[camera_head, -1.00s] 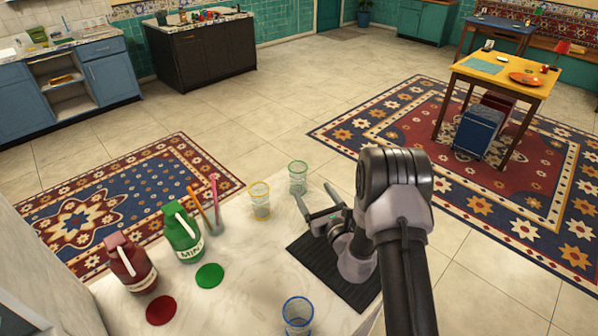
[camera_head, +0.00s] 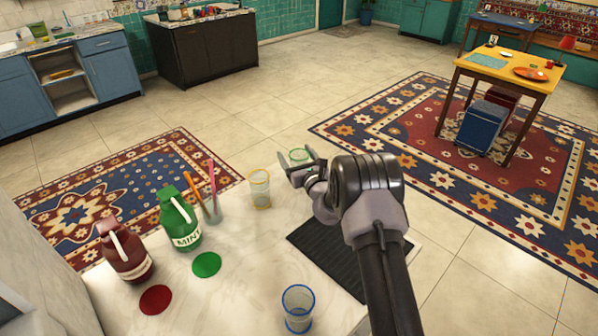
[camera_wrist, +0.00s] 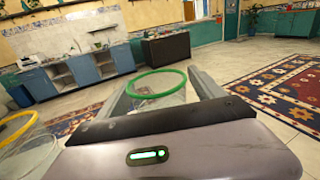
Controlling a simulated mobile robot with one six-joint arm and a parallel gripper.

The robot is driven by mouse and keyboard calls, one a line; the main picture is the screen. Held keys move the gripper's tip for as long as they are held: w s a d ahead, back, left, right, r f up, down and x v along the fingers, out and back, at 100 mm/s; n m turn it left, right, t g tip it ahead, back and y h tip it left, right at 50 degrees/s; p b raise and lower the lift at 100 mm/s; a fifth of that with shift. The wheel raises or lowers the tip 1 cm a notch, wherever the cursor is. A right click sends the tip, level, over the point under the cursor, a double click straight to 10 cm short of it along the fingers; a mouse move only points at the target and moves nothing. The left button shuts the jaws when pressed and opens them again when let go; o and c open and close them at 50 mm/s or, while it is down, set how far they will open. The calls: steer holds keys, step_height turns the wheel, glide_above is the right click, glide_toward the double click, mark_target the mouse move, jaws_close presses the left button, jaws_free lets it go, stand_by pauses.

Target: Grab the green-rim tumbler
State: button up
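The green-rim tumbler (camera_head: 299,154) is at the counter's far edge, mostly hidden behind my gripper in the head view. In the wrist view its green rim (camera_wrist: 157,83) and clear wall show between my two fingers. My gripper (camera_head: 297,160) is open, with one finger on each side of the tumbler. Small gaps seem to show between the rim and the fingers; contact lower down cannot be told. The tumbler appears upright.
A yellow-rim tumbler (camera_head: 260,189) stands close on the left, and a blue-rim tumbler (camera_head: 298,309) stands near the front. A green mint bottle (camera_head: 180,219), a red bottle (camera_head: 125,250) and a cup of straws (camera_head: 212,210) are further left. A dark ribbed mat (camera_head: 330,258) lies below my arm.

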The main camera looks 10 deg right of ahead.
steer(key=c, duration=1.3)
